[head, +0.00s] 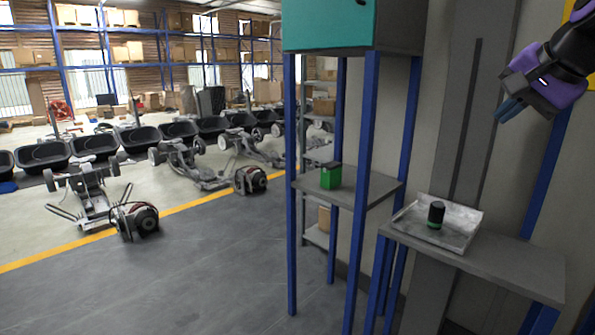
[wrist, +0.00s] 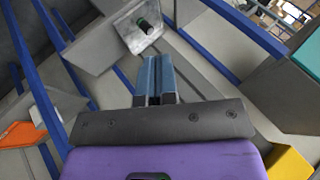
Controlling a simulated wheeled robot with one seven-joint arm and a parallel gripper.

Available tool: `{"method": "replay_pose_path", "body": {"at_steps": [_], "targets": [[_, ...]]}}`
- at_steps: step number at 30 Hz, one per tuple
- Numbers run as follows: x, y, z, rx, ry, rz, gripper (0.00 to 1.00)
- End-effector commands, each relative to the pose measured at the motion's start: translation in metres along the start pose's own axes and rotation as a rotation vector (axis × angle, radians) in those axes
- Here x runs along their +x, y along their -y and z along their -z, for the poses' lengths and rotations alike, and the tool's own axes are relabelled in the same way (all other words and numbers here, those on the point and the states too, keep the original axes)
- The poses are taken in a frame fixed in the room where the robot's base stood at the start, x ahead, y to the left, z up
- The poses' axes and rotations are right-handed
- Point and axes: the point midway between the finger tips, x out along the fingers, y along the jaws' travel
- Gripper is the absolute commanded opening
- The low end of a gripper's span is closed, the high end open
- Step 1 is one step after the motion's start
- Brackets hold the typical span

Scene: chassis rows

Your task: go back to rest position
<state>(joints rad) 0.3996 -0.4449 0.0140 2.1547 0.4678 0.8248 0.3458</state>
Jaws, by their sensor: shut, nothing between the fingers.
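My gripper (head: 511,107) is at the upper right in the head view, raised above the shelf with the metal tray and apart from everything. It has a purple body and blue fingers. In the wrist view the fingers (wrist: 155,66) lie together, shut with nothing between them. Part of my purple and black arm shows at the top right edge of the head view.
A metal tray (head: 404,218) holding a black and green cylinder (head: 436,214) sits on a grey shelf (head: 520,266). A teal cabinet (head: 330,24) tops that rack. Open floor (head: 215,260) lies left.

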Motion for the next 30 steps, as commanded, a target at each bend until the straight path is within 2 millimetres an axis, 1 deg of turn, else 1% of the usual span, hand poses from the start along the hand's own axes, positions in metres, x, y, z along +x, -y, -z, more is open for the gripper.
{"method": "replay_pose_path", "body": {"at_steps": [1,2,3,5,6,9,12,15,18,30], "targets": [[0.0,-0.008,-0.03,-0.11,0.031,-0.024,0.0],[-0.001,-0.014,-0.045,-0.176,0.045,-0.04,0.0],[-0.001,-0.022,-0.064,-0.263,0.066,-0.061,0.0],[-0.001,-0.038,-0.091,-0.393,0.097,-0.091,0.0],[-0.001,-0.048,-0.107,-0.478,0.114,-0.109,0.0],[-0.001,-0.075,-0.139,-0.67,0.153,-0.148,0.0],[-0.002,-0.096,-0.16,-0.815,0.18,-0.175,0.0],[-0.001,-0.111,-0.171,-0.91,0.195,-0.193,0.0],[-0.001,-0.117,-0.176,-0.952,0.203,-0.202,0.0],[-0.001,-0.118,-0.176,-0.957,0.204,-0.204,0.0]]}}
